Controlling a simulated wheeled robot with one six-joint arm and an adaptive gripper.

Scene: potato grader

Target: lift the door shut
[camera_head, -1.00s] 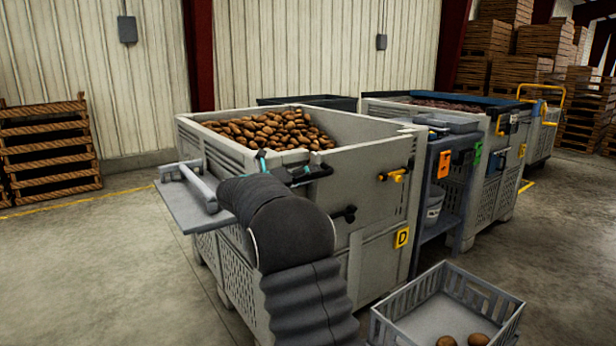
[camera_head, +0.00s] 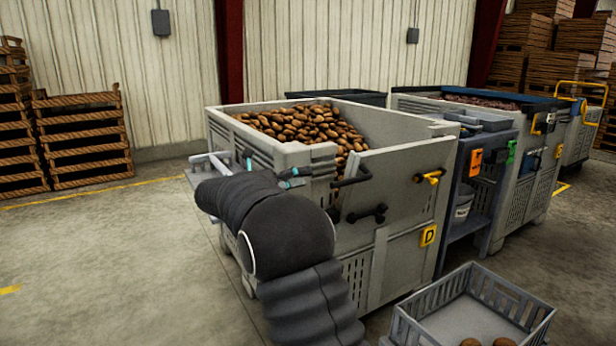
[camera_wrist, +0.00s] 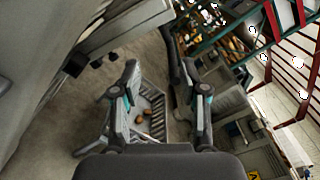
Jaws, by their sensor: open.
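The grey door panel (camera_head: 392,175) is at the front of the big potato bin (camera_head: 222,128) marked D. It stands upright or nearly so. Potatoes show past its left edge, next to the corner post; I cannot tell whether it is fully closed. A black handle (camera_head: 350,178) is at its upper left, and a yellow latch (camera_head: 429,177) at its right. My gripper (camera_head: 268,168) is left of the handle, apart from it, partly hidden behind my dark arm. In the wrist view my gripper (camera_wrist: 163,108) has its fingers spread, with nothing held between them.
A low grey crate (camera_head: 420,328) with potatoes is on the floor at front right. A cart (camera_head: 465,190) stands right of the bin, with another bin (camera_head: 515,190) beyond. Wooden crates (camera_head: 82,150) stand at left. Floor (camera_head: 110,270) at front left is clear.

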